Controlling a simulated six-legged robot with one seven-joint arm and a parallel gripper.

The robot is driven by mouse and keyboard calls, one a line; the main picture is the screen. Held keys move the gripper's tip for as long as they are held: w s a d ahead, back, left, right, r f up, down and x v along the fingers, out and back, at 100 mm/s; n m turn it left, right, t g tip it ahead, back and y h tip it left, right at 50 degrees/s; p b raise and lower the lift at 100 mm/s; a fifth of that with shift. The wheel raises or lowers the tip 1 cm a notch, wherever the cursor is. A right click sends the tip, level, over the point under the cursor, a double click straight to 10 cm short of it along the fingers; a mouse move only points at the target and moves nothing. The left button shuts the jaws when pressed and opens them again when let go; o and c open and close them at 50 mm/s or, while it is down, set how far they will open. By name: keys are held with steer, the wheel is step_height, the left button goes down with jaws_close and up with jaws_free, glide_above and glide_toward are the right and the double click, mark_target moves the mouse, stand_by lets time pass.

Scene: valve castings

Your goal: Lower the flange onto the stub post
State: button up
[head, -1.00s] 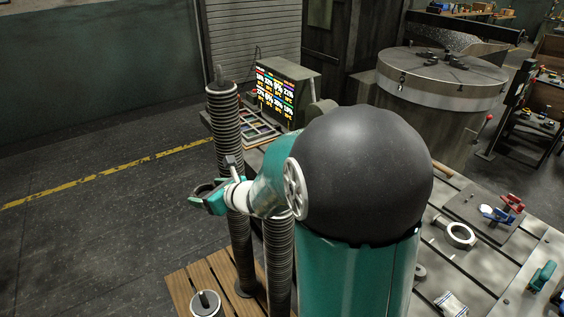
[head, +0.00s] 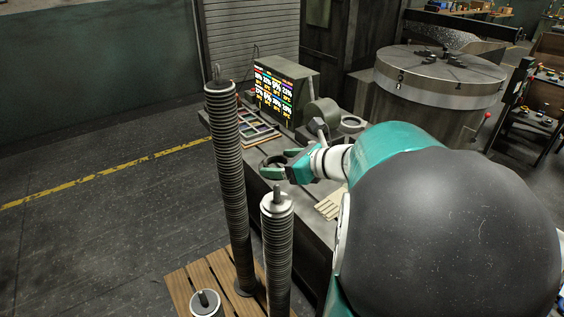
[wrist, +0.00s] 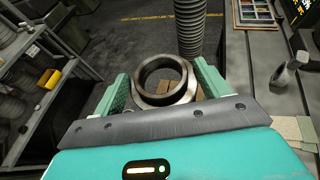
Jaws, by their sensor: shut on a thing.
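My gripper (head: 276,163) is shut on a metal flange, a grey ring with a round hole. In the wrist view the flange (wrist: 162,99) sits between the two green jaws of my gripper (wrist: 163,82), and brown wooden slats show through its hole. In the head view the flange is small and partly hidden by the jaws. A short post with a pale round top and a dark peg, likely the stub post (head: 205,302), stands at the bottom left on the wooden pallet, cut by the frame edge. The flange is held apart from it, farther back and right.
A tall ribbed column (head: 228,150) and a middle ribbed column (head: 278,235) with a top peg rise from the slatted pallet (head: 185,284). A bench with a screen (head: 273,90) and a sorting tray (head: 258,128) lies behind. The floor at left is clear.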

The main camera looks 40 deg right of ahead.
mark_target(282, 204)
steer(key=shift+w+f, duration=0.1)
steer(key=shift+f, duration=1.9)
steer(key=shift+f, duration=0.1)
steer(key=shift+f, duration=1.1)
steer(key=shift+f, duration=0.2)
steer(key=shift+f, duration=2.05)
steer(key=o, duration=1.4)
steer(key=shift+c, duration=0.2)
steer(key=v, duration=1.3)
steer(key=shift+s, duration=0.4)
